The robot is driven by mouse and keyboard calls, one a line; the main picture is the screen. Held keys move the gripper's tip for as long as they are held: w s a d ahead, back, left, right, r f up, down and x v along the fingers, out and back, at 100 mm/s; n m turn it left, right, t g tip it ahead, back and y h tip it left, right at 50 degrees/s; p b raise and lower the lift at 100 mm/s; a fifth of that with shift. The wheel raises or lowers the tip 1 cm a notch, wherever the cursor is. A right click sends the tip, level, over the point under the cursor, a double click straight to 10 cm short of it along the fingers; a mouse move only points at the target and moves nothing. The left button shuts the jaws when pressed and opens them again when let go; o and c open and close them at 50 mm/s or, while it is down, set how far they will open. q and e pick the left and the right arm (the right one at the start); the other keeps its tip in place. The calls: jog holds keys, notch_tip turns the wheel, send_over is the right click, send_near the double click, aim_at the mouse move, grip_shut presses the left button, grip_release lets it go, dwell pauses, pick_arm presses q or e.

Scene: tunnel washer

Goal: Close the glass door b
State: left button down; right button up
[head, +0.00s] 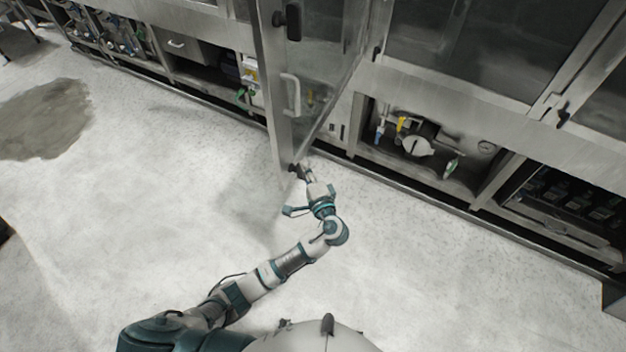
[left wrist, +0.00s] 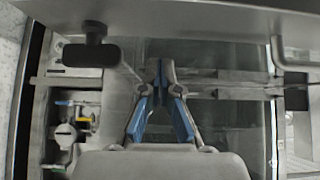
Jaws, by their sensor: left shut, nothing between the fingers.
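The glass door (head: 335,70) stands open, swung out from the washer front. It has a metal frame, a pale bar handle (head: 292,95) and a dark latch (head: 292,20) near the top. My left gripper (head: 299,171) is at the door's lower outer corner, partly hidden by the arm. In the left wrist view the blue fingers of this gripper (left wrist: 160,70) are together and empty, with the door's metal frame (left wrist: 200,15) across the top and a dark latch (left wrist: 88,52) to the left. I cannot tell whether they touch the door. My right gripper is not visible.
The washer's steel front (head: 455,95) runs across the back, with dark windows above. An open lower bay (head: 425,150) holds pipes, a gauge and coloured valves. Another dark bay (head: 575,205) is at the right. The pale floor (head: 150,220) is clear at the left.

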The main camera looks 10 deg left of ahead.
aim_at(290, 149)
pick_arm(q)
jog(key=shift+w+a+p, duration=0.35)
jog(key=shift+w+a, duration=0.35)
jog(key=shift+a, duration=0.2)
jog(key=shift+w+a+p, duration=0.35)
jog(key=shift+w+a, duration=0.3)
jog(key=shift+a, duration=0.2)
jog(key=shift+a, duration=0.1)
